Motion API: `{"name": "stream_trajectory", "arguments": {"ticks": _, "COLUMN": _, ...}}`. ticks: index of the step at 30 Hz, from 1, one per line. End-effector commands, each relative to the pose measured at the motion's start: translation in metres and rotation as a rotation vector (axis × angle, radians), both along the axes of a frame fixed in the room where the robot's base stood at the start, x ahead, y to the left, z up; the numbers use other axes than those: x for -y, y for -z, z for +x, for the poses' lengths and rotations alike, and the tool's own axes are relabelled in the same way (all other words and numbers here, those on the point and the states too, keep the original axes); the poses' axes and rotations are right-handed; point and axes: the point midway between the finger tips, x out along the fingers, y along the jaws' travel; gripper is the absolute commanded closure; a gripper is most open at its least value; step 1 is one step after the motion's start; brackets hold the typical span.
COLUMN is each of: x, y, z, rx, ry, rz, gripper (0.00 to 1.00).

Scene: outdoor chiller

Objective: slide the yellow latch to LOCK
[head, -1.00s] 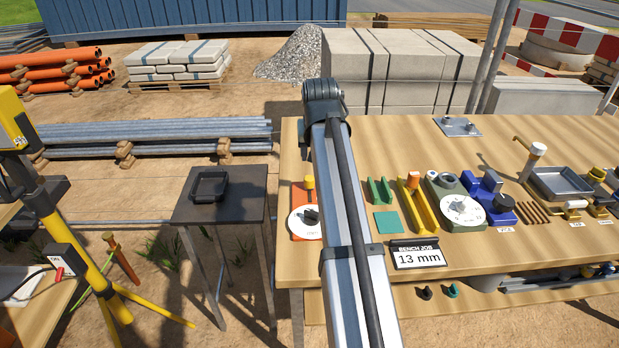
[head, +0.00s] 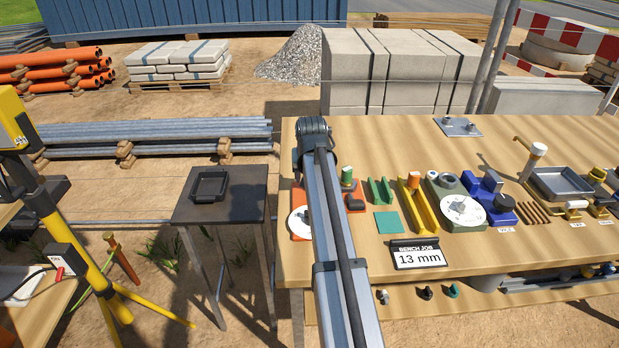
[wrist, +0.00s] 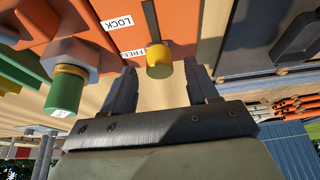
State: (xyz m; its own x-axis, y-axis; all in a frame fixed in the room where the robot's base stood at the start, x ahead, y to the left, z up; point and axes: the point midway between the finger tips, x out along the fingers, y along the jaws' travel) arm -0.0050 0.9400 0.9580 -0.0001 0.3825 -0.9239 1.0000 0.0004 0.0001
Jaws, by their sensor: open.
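The yellow latch (wrist: 159,62) is a round knob on the face of an orange unit (wrist: 185,22), shown in the wrist view. It sits at the end of a dark slot (wrist: 151,20), beside the white FREE label (wrist: 131,54). The LOCK label (wrist: 117,24) is farther along the slot. My gripper (wrist: 162,82) is open, with one dark finger on each side of the knob and a visible gap on both sides. In the head view the orange unit (head: 298,198) is partly covered by my arm, which hides the latch and my gripper.
A green-capped fitting (wrist: 64,95) stands out left of my fingers; it also shows in the head view (head: 347,177). A dark block (wrist: 285,40) is to the right in the wrist view. Green holders (head: 381,190) and a yellow piece (head: 417,203) stand right of the unit.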

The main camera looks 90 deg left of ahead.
Motion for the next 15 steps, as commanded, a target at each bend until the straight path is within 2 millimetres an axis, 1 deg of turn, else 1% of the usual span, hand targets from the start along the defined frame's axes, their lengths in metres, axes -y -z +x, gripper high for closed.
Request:
{"name": "stream_trajectory", "arguments": {"ticks": 1, "x": -0.002, "y": 0.005, "z": 0.000, "rx": 0.000, "ry": 0.000, "rz": 0.000, "gripper": 0.41}}
{"name": "stream_trajectory", "arguments": {"ticks": 6, "x": -0.006, "y": 0.013, "z": 0.000, "rx": 0.000, "ry": 0.000, "rz": -0.001, "gripper": 0.41}}
{"name": "stream_trajectory", "arguments": {"ticks": 15, "x": -0.006, "y": 0.015, "z": 0.000, "rx": 0.000, "ry": 0.000, "rz": 0.000, "gripper": 0.41}}
